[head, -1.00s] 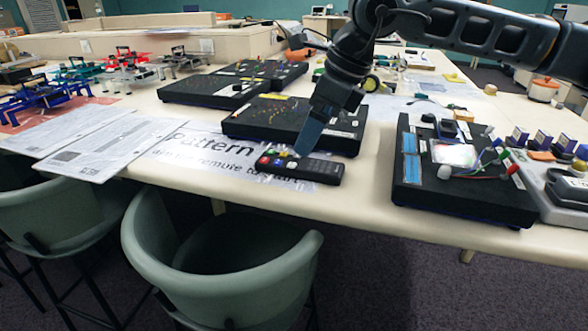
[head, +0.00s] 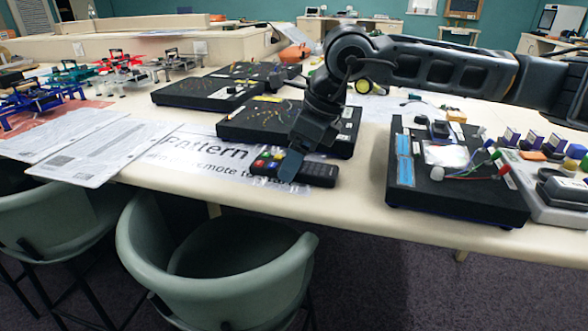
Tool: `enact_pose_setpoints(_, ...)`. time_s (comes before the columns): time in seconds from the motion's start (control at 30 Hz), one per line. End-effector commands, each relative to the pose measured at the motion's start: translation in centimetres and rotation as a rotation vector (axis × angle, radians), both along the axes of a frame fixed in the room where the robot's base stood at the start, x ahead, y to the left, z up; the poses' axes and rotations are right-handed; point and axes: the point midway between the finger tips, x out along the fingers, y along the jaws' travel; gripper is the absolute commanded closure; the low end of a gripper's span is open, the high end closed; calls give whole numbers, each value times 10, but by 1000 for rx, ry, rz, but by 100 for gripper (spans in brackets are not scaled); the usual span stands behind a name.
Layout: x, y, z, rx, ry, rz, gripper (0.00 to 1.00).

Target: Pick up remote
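A black remote (head: 320,171) with colored buttons lies near the front edge of the white table, on a printed "Pattern" sheet (head: 205,155). My gripper (head: 290,166) points down over the middle of the remote. Its blue-grey finger overlaps the remote in the picture and hides part of it. Only one finger shows clearly, so I cannot tell the gap between the fingers or whether they touch the remote.
A black board with wires (head: 262,118) stands just behind the remote. Another black board with parts (head: 455,190) stands to the right. Paper sheets (head: 95,150) lie at the left. Green chairs (head: 210,250) stand at the table's front. Bare table (head: 360,185) shows right of the remote.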

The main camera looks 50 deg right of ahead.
Motion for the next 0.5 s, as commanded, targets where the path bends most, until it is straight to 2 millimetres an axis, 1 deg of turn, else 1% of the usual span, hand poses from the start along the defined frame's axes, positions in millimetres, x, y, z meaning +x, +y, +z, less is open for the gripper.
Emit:
enact_pose_setpoints(0.03,0,0,0,0,0,0,35)
enact_pose_setpoints(0.07,0,0,0,0,0,0,38)
enact_pose_setpoints(0.43,0,0,0,0,0,0,74)
enact_pose_setpoints(0.5,0,0,0,0,0,0,74)
